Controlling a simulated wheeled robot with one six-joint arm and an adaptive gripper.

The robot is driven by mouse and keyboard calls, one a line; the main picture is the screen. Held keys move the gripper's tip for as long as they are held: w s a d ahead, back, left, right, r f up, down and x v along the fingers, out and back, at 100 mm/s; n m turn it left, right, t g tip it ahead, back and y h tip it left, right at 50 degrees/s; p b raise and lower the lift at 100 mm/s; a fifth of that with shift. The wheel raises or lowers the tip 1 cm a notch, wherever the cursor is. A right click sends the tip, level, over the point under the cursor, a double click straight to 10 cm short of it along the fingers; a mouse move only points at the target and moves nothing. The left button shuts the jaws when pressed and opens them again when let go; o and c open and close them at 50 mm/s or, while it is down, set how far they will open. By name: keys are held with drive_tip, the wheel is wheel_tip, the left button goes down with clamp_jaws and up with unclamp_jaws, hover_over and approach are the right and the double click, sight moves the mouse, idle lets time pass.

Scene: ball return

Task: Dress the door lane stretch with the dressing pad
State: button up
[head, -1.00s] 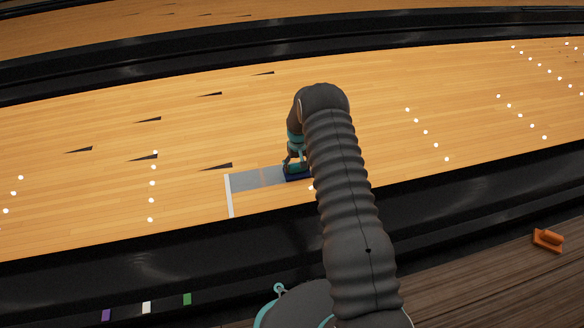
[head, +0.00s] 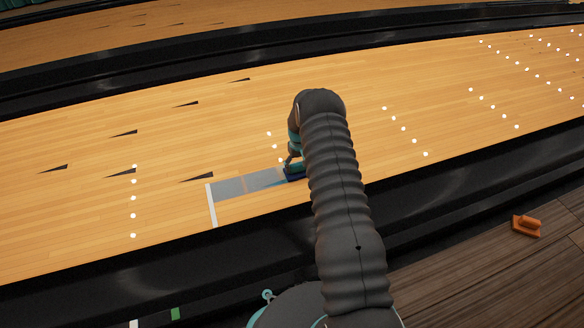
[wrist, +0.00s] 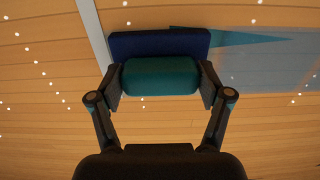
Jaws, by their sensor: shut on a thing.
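My gripper (wrist: 160,84) is shut on the teal handle (wrist: 160,78) of the dressing pad, whose dark blue base (wrist: 158,44) shows beyond it. In the head view the pad (head: 294,175) appears to rest on the lane (head: 420,115), partly hidden by my arm. A grey stretch (head: 232,188) on the boards runs from a white cross line (head: 211,205) to the pad's left side. It has a faint paler brownish band across it. In the wrist view a greyish glossy patch (wrist: 275,62) lies right of the pad.
A black gutter and rail (head: 150,265) run along the lane's near side. An orange block with a handle (head: 526,226) lies on the dark wood floor at right. Green (head: 175,314) and white (head: 134,324) marks show at lower left. Boards right of my arm are clear.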

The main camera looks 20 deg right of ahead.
drive_tip(key=d, duration=0.4)
drive_tip(key=shift+s, duration=0.15)
drive_tip(key=shift+s+r+p, duration=0.15)
drive_tip(key=shift+s+p, duration=0.65)
drive_tip(key=shift+s, duration=0.9)
drive_tip(key=shift+a+f+b, duration=0.15)
drive_tip(key=shift+a+b, duration=0.25)
drive_tip(key=shift+a, duration=2.7)
drive_tip(key=shift+a+f+b, duration=0.1)
drive_tip(key=shift+a+b, duration=0.3)
drive_tip(key=shift+a, duration=2.65)
drive_tip(key=shift+a+r, duration=0.2)
drive_tip(key=shift+a, duration=6.1)
drive_tip(key=shift+a+f, duration=0.2)
drive_tip(key=shift+a, duration=5.9)
drive_tip(key=shift+s, duration=0.2)
drive_tip(key=shift+s+r+p, duration=0.15)
drive_tip(key=shift+s+p, duration=0.45)
drive_tip(key=shift+s, duration=1.1)
drive_tip(key=shift+d+b, duration=0.4)
drive_tip(key=shift+d, duration=8.85)
drive_tip(key=shift+d+f, duration=0.2)
drive_tip(key=shift+d, duration=3.1)
drive_tip(key=shift+d+r, duration=0.1)
drive_tip(key=shift+d, duration=2.9)
